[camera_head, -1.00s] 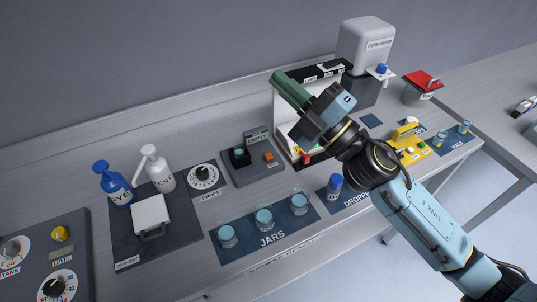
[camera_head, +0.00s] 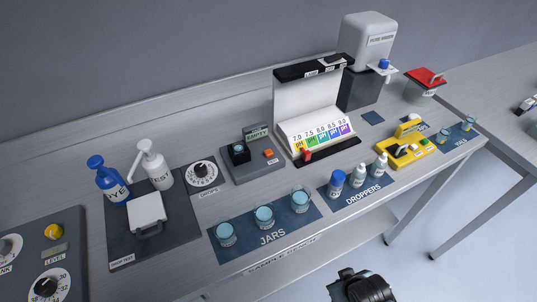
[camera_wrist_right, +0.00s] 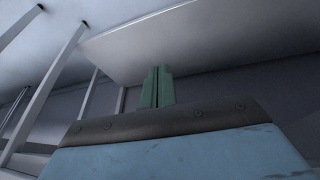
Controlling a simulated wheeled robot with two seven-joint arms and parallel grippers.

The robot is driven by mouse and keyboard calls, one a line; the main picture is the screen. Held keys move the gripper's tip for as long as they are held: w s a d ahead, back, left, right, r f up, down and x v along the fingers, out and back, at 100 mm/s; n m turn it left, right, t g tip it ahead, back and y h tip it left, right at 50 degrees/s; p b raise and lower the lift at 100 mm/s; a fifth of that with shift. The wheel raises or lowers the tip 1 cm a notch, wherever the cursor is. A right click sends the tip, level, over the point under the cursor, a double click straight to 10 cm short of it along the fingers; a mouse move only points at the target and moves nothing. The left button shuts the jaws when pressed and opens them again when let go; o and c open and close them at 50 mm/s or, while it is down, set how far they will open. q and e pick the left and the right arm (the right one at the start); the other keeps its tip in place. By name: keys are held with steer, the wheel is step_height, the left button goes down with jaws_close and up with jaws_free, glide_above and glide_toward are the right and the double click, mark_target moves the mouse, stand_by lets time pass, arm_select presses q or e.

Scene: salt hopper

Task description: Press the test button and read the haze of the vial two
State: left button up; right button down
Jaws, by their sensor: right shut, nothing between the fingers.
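A grey meter (camera_head: 250,166) stands mid-bench in the head view. Its small display (camera_head: 257,133) reads "EMPTY". An orange button (camera_head: 268,153) is on its front right. A dark square well (camera_head: 239,154) is on its left; whether a vial is in it is too small to tell. My right gripper (camera_wrist_right: 157,86) shows green fingers shut and empty in the wrist view, away from the meter. My left gripper is out of view.
Jars (camera_head: 264,217) and droppers (camera_head: 359,177) stand along the front edge. A white pH colour stand (camera_head: 308,100) is right of the meter. A yellow device (camera_head: 410,150) sits farther right. Soap-style bottles (camera_head: 154,167) stand left. A pale panel (camera_wrist_right: 200,45) fills the upper wrist view.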

steer(key=s+d+f+g+b, duration=0.2)
steer(key=s+f+g+b, duration=0.1)
steer(key=s+f, duration=1.9)
steer(key=shift+s+d+f, duration=0.3)
steer(key=shift+s+f, duration=0.05)
steer(key=shift+f, duration=0.2)
